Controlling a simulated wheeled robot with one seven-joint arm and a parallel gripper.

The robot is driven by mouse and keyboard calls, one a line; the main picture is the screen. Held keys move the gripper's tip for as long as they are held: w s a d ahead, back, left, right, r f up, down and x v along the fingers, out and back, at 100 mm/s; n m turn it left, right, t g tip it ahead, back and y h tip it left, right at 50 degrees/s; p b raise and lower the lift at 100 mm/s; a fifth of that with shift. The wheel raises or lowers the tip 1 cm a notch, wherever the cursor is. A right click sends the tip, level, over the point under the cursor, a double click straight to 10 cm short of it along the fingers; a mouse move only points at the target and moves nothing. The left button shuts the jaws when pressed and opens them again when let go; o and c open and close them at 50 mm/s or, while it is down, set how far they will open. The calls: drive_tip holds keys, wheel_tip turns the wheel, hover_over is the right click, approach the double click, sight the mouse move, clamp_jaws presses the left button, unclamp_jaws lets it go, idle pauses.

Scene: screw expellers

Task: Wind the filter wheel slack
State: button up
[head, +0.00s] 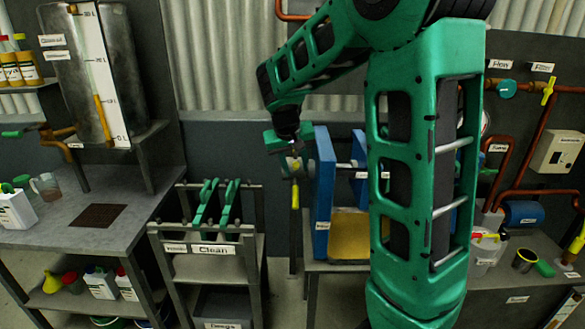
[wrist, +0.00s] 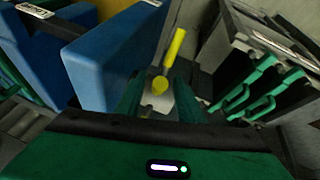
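The filter press has blue end plates; one blue plate (head: 325,190) is left of my arm in the head view, and a blue block (wrist: 115,50) fills the left of the wrist view. The wheel hub (head: 293,163) sits at the press's left end, with a yellow handle (head: 294,194) hanging straight down. In the wrist view the yellow handle (wrist: 173,48) runs up from a yellow round end (wrist: 160,85). My gripper (head: 288,150) is at the hub. Its green fingers (wrist: 158,95) stand apart on either side of the yellow end, with visible gaps. Contact is unclear.
A rack labelled "Clean" (head: 212,249) with green-handled plates stands left of the press; it also shows at the right of the wrist view (wrist: 265,75). A grey bench (head: 60,225) is farther left. My arm hides much of the press.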

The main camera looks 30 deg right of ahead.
clamp_jaws()
drive_tip(key=shift+w, duration=0.15)
